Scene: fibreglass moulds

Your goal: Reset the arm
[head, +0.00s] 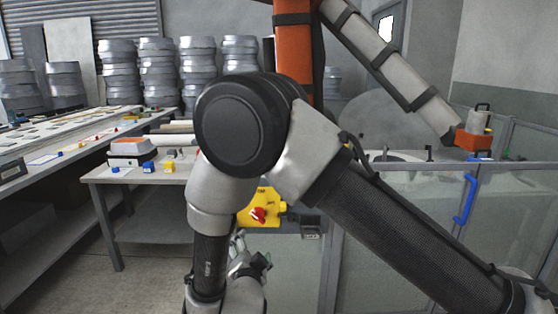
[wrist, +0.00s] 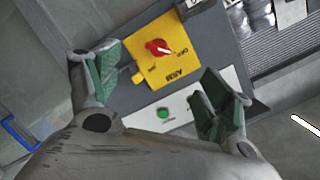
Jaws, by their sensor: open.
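A yellow panel (wrist: 175,72) with a red rotary knob (wrist: 157,47) shows in the wrist view; the large word on it looks like ARM, and the smaller labels are hard to read. Below it, a white plate (wrist: 200,92) carries a green button (wrist: 163,113). My gripper (wrist: 157,92) is open and empty, its green-padded fingers apart on either side of the panel and plate. My gripper (head: 250,264) is low there, partly hidden by my arm.
A grey workbench (head: 140,176) with small blue and yellow items stands left of my arm. A longer table (head: 70,155) lies further left. Glazed barriers with a blue handle (head: 464,200) stand on the right. Stacked grey moulds (head: 157,75) line the back. Floor is clear at lower left.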

